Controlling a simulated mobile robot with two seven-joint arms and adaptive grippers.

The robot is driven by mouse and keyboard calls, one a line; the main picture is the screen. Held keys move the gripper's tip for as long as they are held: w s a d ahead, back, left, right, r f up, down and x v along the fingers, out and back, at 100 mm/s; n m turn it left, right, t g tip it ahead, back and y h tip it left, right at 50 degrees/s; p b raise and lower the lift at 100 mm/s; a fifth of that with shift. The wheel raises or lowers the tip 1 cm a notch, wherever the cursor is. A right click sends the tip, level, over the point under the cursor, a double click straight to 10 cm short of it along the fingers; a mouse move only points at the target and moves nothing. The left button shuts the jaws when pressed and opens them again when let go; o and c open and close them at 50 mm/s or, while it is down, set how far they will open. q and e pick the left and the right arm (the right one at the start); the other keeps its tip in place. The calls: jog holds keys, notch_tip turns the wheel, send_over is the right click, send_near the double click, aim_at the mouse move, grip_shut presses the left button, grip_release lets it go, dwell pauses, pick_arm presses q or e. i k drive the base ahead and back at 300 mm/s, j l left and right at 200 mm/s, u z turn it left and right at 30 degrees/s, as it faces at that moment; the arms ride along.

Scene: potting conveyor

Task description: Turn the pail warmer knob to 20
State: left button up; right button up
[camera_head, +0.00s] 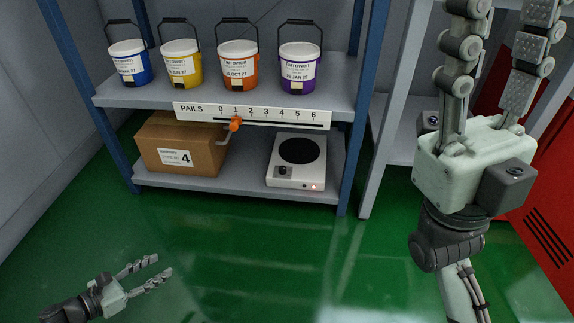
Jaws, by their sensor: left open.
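The pail warmer (310,176) is a white box with a round black plate on top. It sits on the lower shelf, right side. Its small dark knob (283,171) is at the front left; its setting is too small to read. A small red light glows at its front right. My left gripper (162,267) is open and empty at the lower left, above the green floor, well in front of the shelf and away from the knob. My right gripper (506,12) points up at the upper right, close to the camera, with its fingers apart and nothing between them.
Blue (126,68), yellow (180,69), orange (238,75) and purple (298,75) pails stand on the upper shelf. A pail scale (197,111) with an orange pointer near 1 runs along its edge. A cardboard box (157,137) sits left of the warmer. Blue posts frame the shelf.

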aim_at(282, 170)
jog(key=i+l, duration=1.25)
